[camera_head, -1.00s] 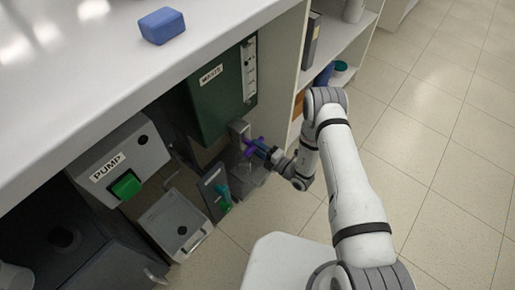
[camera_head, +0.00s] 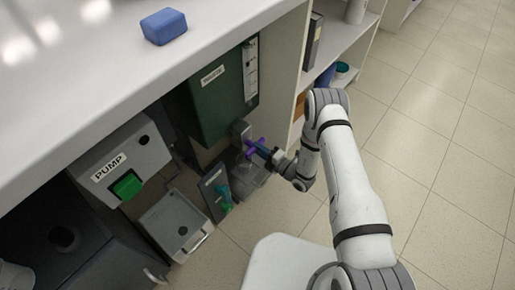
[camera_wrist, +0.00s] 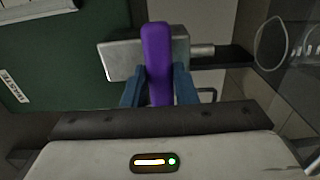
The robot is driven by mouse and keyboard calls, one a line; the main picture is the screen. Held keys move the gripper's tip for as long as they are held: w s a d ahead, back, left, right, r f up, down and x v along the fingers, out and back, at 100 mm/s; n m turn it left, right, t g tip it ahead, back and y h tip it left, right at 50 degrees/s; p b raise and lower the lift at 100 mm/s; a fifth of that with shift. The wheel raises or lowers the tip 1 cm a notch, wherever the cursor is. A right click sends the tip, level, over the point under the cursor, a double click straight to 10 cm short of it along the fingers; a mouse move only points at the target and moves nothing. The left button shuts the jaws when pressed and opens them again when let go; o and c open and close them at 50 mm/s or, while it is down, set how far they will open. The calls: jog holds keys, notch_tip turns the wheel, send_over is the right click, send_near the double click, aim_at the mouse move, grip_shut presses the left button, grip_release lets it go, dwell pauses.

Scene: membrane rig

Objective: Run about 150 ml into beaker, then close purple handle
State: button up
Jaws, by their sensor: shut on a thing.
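The purple handle (camera_wrist: 157,62) stands out from a grey metal valve block (camera_wrist: 118,60) on the green tank (camera_wrist: 45,60) in the wrist view. My gripper (camera_wrist: 158,88) has its two blue fingers closed on either side of the handle. In the head view the purple handle (camera_head: 255,146) sits at the low front of the green tank (camera_head: 222,95), with my gripper (camera_head: 266,153) on it from the right. A clear beaker (camera_head: 246,177) stands below the valve. Its glass also shows at the right of the wrist view (camera_wrist: 301,45). The liquid level cannot be read.
A pump box (camera_head: 130,160) with a green button stands to the left. A small panel with teal and green handles (camera_head: 222,195) is beside the beaker. A grey lidded container (camera_head: 176,225) stands on the floor. A blue block (camera_head: 163,26) lies on the counter. The floor at right is clear.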

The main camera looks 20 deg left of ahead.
jog(key=shift+m+b, duration=0.35)
jog(key=shift+m, duration=1.15)
jog(key=shift+m, duration=1.4)
jog(key=m+b, duration=0.1)
jog(key=m, duration=0.1)
jog(key=shift+w+m, duration=0.1)
jog(key=shift+m, duration=0.3)
